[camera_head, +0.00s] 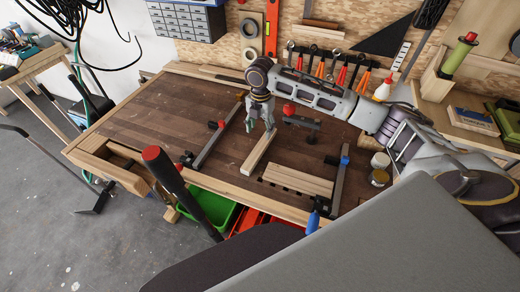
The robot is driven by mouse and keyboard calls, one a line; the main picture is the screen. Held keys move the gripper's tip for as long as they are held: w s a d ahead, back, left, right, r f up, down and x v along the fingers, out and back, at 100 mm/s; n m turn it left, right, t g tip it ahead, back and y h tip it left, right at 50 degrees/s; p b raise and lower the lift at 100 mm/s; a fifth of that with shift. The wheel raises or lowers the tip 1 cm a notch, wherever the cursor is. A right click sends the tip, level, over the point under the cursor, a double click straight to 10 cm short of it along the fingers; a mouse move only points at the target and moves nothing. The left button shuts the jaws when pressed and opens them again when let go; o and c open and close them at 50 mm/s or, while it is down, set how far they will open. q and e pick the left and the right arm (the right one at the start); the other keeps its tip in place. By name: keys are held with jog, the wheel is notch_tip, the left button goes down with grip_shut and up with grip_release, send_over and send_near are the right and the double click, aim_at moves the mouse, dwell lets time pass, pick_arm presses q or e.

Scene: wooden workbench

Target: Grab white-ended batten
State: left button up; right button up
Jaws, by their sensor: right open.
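A narrow pale batten (257,154) lies on the dark brown workbench top (180,110), slanting from the front edge area towards the back. Its near end looks pale; I cannot tell whether it is painted white. My right gripper (260,126) points down at the far end of the batten, with its fingers apart. I cannot tell whether the fingers touch the batten or stay above it. My left gripper is not in view.
Bar clamps stand left (213,138) and right (340,182) of the batten, and another clamp (300,121) lies behind it. A wider pale board (298,180) lies to the right. Jars (380,177) stand farther right. The bench's left part is clear.

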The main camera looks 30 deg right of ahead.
send_over(261, 146)
jog(key=shift+w+f, duration=0.15)
jog(key=shift+f, duration=1.05)
jog(key=shift+w+f, duration=0.1)
jog(key=shift+f, duration=1.1)
jog(key=shift+s+f+p, duration=0.2)
jog(key=shift+f+p, duration=0.35)
jog(key=shift+f, duration=2.05)
jog(key=c, duration=1.2)
